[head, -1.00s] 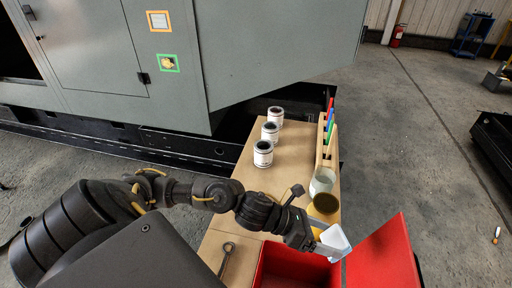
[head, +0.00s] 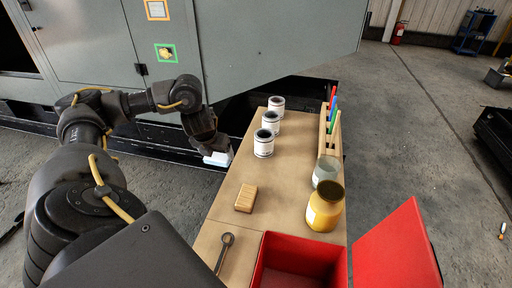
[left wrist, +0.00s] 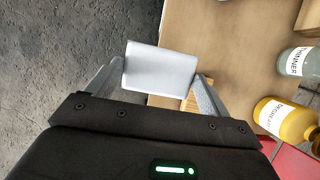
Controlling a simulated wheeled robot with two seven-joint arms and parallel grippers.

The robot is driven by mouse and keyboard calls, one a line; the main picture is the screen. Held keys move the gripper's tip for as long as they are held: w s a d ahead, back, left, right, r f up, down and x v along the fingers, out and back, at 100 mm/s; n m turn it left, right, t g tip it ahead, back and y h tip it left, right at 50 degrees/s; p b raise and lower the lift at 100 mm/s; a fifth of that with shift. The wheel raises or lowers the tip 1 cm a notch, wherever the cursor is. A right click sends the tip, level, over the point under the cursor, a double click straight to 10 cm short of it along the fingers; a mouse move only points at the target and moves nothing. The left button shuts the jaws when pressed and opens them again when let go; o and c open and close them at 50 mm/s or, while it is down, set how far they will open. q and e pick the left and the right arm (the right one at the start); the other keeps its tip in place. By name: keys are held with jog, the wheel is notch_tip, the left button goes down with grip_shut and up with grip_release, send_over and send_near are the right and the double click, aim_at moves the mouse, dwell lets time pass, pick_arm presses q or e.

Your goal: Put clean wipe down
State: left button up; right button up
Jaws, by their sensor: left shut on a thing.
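A white wipe (head: 217,158) is held in my left gripper (head: 212,154), beside the left edge of the wooden bench (head: 282,188) in the head view. In the left wrist view the wipe (left wrist: 160,68) spans between the two fingers of my left gripper (left wrist: 160,76), which is shut on it. It covers part of a wooden block below. My right gripper is not in view.
On the bench are a wooden block (head: 246,198), several white cans (head: 263,143), a thinner jar (head: 326,170), a yellow degreaser jar (head: 325,207), a wooden pen rack (head: 330,135) and a wrench (head: 224,252). A red open box (head: 300,252) stands at the near end. A grey cabinet (head: 270,50) stands behind.

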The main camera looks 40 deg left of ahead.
pick_arm(q)
jog(key=shift+a+r, duration=0.15)
jog(key=shift+a, duration=0.15)
